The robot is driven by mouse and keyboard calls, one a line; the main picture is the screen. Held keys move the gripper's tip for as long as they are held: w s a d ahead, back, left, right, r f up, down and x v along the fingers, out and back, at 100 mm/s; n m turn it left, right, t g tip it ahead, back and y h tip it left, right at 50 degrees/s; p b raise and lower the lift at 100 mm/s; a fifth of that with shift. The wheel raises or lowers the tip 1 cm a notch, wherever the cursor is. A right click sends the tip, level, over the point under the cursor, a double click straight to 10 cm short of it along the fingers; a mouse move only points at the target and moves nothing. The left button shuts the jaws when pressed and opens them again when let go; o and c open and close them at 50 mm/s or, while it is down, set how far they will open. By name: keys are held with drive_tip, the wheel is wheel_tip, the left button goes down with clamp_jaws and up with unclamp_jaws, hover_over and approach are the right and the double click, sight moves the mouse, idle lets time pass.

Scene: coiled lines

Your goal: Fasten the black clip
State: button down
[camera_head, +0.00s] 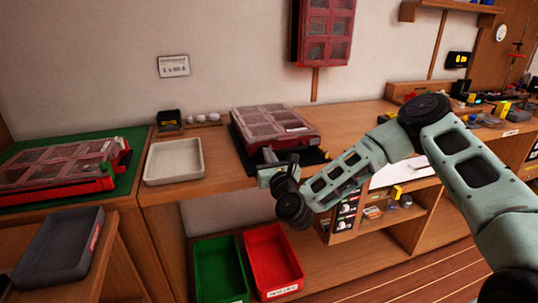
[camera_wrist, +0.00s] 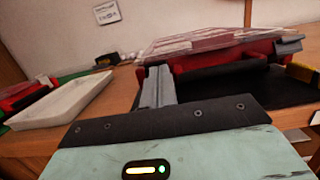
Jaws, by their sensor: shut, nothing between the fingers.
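My gripper (camera_head: 268,157) is at the front edge of the bench, just before a red case with a clear lid (camera_head: 274,125). In the wrist view its grey fingers (camera_wrist: 157,84) are together and empty, close to the front left of the case (camera_wrist: 215,42). A grey latch-like piece (camera_wrist: 287,46) shows at the case's front right. The case stands on a black mat (camera_wrist: 270,85). I cannot clearly make out the black clip; the case front is dark and partly hidden by my gripper.
A white tray (camera_head: 174,161) lies left of the case. Another red case (camera_head: 58,166) lies on a green mat (camera_head: 137,140). A grey tray (camera_head: 60,245) is at lower left. Green (camera_head: 220,268) and red (camera_head: 273,261) bins stand below the bench. A yellow piece (camera_wrist: 302,72) is right of the case.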

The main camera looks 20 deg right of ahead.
drive_tip(key=shift+w+r+g+p, duration=0.2)
drive_tip(key=shift+r+g+p, duration=0.45)
drive_tip(key=shift+p, duration=0.65)
drive_tip(key=shift+w+r+g+p, duration=0.15)
drive_tip(key=shift+r+g+p, duration=0.45)
drive_tip(key=shift+p, duration=0.7)
drive_tip(key=g+p, duration=0.1)
drive_tip(key=p, duration=0.1)
drive_tip(key=w+r+g+p, duration=0.1)
drive_tip(key=p, duration=0.2)
drive_tip(key=shift+r+g, duration=0.3)
drive_tip(key=shift+g, duration=0.05)
drive_tip(key=w+g+p, duration=0.1)
drive_tip(key=p, duration=0.2)
drive_tip(key=shift+r+g+p, duration=0.35)
drive_tip(key=shift+g, duration=0.05)
drive_tip(key=shift+w+r+g+p, duration=0.1)
drive_tip(key=shift+w+g+p, duration=0.4)
drive_tip(key=shift+g+p, duration=0.5)
drive_tip(key=shift+f, duration=0.45)
drive_tip(key=shift+r, duration=0.2)
drive_tip(key=shift+r+p, duration=0.6)
drive_tip(key=shift+r, duration=0.05)
